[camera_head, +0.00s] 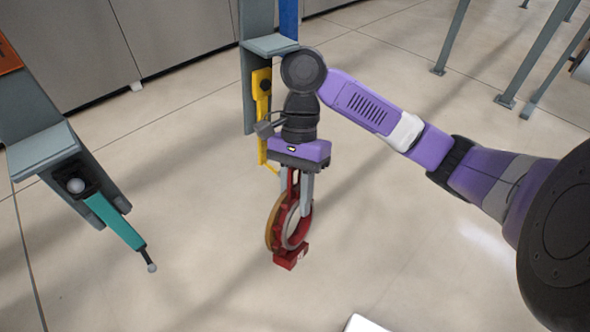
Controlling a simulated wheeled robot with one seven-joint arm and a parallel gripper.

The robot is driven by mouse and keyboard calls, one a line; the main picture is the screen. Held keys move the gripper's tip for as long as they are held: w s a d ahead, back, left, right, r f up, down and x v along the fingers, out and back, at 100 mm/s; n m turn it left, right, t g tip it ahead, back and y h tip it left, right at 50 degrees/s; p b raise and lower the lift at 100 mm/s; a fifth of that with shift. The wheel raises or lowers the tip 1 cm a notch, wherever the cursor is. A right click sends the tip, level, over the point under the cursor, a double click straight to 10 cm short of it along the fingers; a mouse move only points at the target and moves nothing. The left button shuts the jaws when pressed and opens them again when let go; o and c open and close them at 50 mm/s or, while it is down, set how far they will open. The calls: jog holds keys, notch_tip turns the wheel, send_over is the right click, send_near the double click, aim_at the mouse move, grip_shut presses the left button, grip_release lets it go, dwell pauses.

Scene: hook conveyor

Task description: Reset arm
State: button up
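My gripper (297,194) hangs pointing down at the middle of the view, below my purple arm. Its grey fingers are around the upper part of a red ring-shaped part (291,257), which hangs beneath it above the floor. The ring has a blocky red lower end and an orange-brown band on its left side. The far finger is partly hidden by the red part.
A grey post (257,100) with a yellow part (261,95) stands close behind my gripper. At left, a grey bracket (43,150) carries a teal rod (118,222). Grey legs (530,60) stand at upper right. The floor in front is mostly clear.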

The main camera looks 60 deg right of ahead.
jog(key=shift+t+y, duration=0.3)
jog(key=shift+y, duration=0.3)
jog(key=r, duration=0.2)
jog(key=w+d+r, duration=0.1)
jog(key=r, duration=0.1)
jog(key=w+d+r, duration=0.1)
jog(key=r, duration=0.2)
jog(key=shift+s+a, duration=0.1)
